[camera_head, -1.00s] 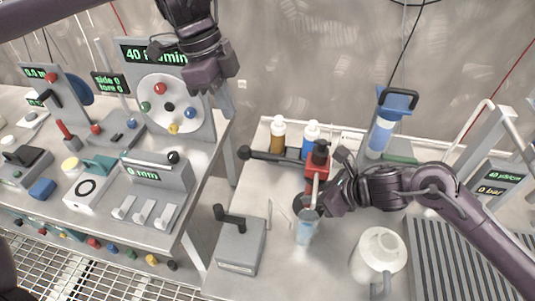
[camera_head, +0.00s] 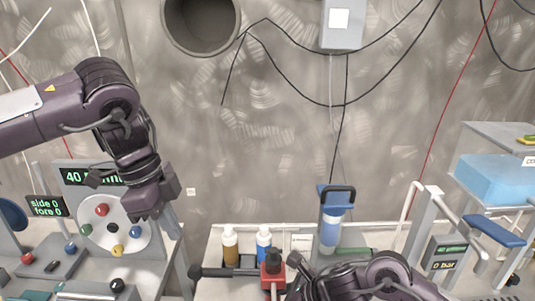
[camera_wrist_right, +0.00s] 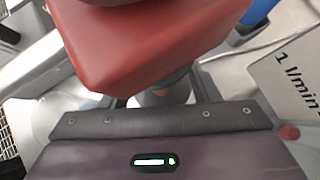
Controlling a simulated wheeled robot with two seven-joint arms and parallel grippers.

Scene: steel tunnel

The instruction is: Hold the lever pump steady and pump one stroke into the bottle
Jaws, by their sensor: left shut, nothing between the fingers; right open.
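The lever pump (camera_head: 271,270) has a red body and a black top. It stands at the bottom middle of the head view, where the lower edge cuts it off. Its red body (camera_wrist_right: 150,45) fills the top of the right wrist view, close to the gripper's palm. My right gripper (camera_head: 297,286) is open beside the pump, on its right; its fingertips are mostly hidden, and contact cannot be told. My left gripper (camera_head: 172,221) is shut and empty, high in front of the dial panel, well left of the pump. The bottle under the pump is out of the head view.
A brown bottle (camera_head: 230,246) and a blue bottle (camera_head: 264,243) stand behind the pump. A blue-topped column (camera_head: 331,228) is behind on the right. The dial panel (camera_head: 119,228) is close to my left gripper.

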